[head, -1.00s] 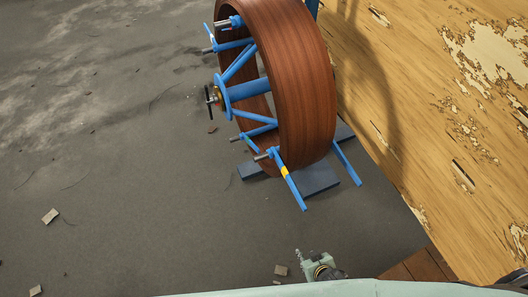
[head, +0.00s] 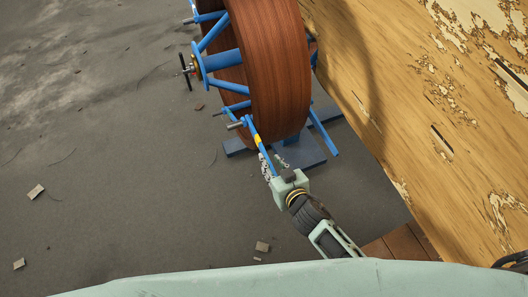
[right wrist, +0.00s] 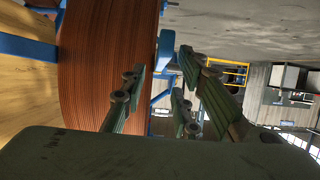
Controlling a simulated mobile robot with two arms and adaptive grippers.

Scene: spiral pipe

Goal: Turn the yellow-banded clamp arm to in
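The yellow-banded clamp arm (head: 257,139) is a blue bar with a yellow band at the lower near side of the brown pipe coil (head: 278,75). It slants down to the right, and its lower end is partly hidden by my right gripper (head: 274,163). In the right wrist view the right gripper's fingers (right wrist: 165,95) stand apart, with a blue bar end (right wrist: 166,48) showing between and beyond them. The fingers are close to the clamp arm; I cannot tell whether they touch it. My left gripper is not in view.
A blue spoked frame with a hub (head: 193,68) and other blue arms holds the coil. Its dark base (head: 302,152) stands on grey floor. A worn wooden surface (head: 400,110) lies to the right. Small debris (head: 35,191) lies on the open floor at left.

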